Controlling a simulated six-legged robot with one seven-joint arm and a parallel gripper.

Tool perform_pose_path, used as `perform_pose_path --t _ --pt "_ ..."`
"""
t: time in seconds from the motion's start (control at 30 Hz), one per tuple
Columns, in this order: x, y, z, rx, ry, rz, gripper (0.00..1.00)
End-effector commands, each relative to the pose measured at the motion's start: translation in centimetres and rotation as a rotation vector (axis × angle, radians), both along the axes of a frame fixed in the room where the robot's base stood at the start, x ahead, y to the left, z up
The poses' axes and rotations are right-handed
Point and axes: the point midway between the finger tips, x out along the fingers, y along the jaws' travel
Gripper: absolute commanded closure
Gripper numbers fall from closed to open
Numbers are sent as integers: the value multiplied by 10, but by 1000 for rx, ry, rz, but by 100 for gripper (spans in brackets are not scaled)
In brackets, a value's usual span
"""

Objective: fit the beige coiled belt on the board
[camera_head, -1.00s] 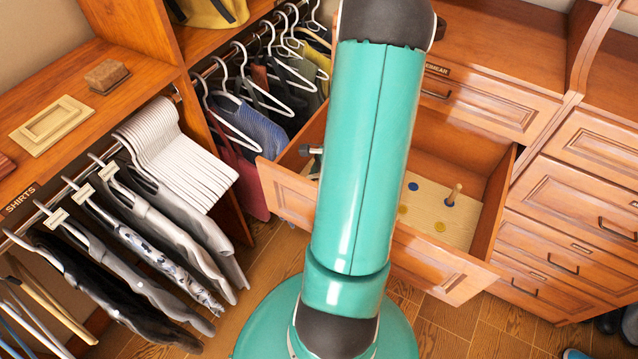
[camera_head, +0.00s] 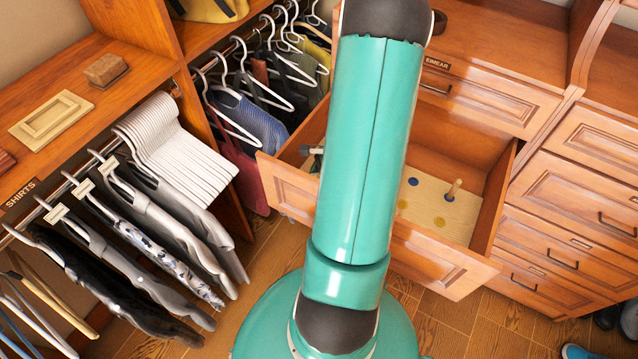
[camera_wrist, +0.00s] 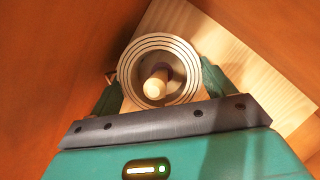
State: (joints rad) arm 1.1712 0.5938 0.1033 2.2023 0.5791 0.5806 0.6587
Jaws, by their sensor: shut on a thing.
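The beige coiled belt (camera_wrist: 160,41) is a round coil between the two fingers of my gripper (camera_wrist: 160,74) in the wrist view. A wooden peg (camera_wrist: 154,87) with a purple base shows inside the coil's open middle. The coil looks to be around the peg, but I cannot tell how high it is above the board. The pale wooden board (camera_wrist: 250,60) lies under it. In the head view the board (camera_head: 422,206) lies in the open drawer, with coloured dots and another peg (camera_head: 454,188) on a blue dot. My arm hides the belt and most of my gripper there.
The open drawer's front (camera_head: 437,262) and side walls enclose the board closely. Hanging clothes (camera_head: 150,225) and white hangers are at the left. Closed drawers (camera_head: 570,200) stand at the right. Some wooden floor (camera_head: 445,325) is clear at the front.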

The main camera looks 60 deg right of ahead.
Motion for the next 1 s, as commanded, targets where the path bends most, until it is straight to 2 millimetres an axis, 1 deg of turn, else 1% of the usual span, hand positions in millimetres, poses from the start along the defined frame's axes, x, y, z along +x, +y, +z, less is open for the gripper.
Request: perform_pose_path --t 0.1,0.13,0.2,0.43,0.57,0.67,1.0 --pt "0 0 0 0 0 0 45" --pt "0 0 0 0 0 0 13" --pt "0 0 0 0 0 0 0" --pt "0 0 1 -1 1 0 0" --pt "-2 -3 9 -4 -1 0 0" --pt "-5 -8 22 -6 -1 0 0" --pt "-23 -30 91 -7 -2 1 0"
